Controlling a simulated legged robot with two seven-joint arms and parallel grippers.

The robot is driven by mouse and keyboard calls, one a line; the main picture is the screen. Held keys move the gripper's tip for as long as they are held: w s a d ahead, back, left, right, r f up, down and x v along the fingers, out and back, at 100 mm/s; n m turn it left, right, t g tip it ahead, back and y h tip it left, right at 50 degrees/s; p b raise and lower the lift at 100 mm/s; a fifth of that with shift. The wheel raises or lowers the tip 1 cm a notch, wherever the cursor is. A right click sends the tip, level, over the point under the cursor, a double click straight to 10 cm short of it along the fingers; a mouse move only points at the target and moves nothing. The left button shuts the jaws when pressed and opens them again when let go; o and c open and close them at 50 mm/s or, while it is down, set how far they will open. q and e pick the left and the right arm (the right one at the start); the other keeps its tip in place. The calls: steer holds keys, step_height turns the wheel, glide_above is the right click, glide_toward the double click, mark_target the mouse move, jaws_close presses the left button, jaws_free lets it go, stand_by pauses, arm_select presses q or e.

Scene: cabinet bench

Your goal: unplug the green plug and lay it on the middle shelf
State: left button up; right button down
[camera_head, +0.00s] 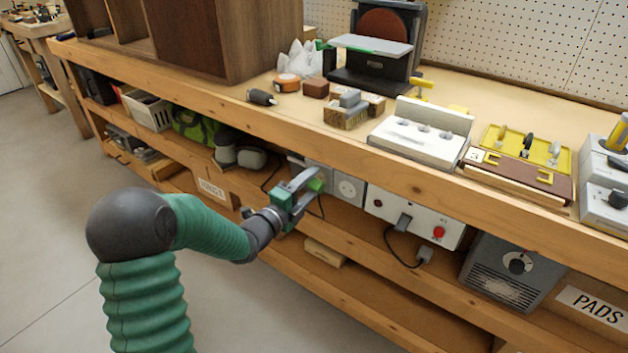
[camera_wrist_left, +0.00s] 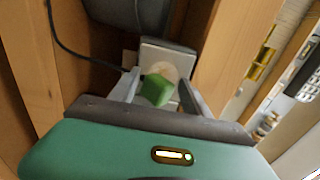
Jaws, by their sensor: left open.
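The green plug (camera_head: 316,185) sits in a pale socket unit under the bench top. It shows in the left wrist view (camera_wrist_left: 156,90) against the light socket face (camera_wrist_left: 176,56). My left gripper (camera_head: 308,180) is open, with its fingers on either side of the plug. The wrist view does not clearly show whether they touch it. The middle shelf (camera_head: 385,272) runs below the sockets. My right gripper is not in view.
A white outlet (camera_head: 348,188) and a white panel (camera_head: 414,218) with a grey plug and red knob are to the right. A grey heater-like box (camera_head: 511,270) stands further right. Grey ear muffs (camera_head: 240,155) lie to the left. A dark cable (camera_wrist_left: 75,50) hangs near the gripper.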

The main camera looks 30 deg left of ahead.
arm_select(q)
steer(key=shift+a, duration=0.1)
jaws_close()
stand_by(0.4)
steer(key=shift+s, duration=0.1)
steer(key=shift+s+a+f, duration=0.1)
steer(key=shift+s+f, duration=0.05)
steer(key=shift+s, duration=0.15)
steer(key=shift+s+a, duration=0.1)
steer(key=shift+s, duration=2.45)
steer(key=shift+f, duration=0.1)
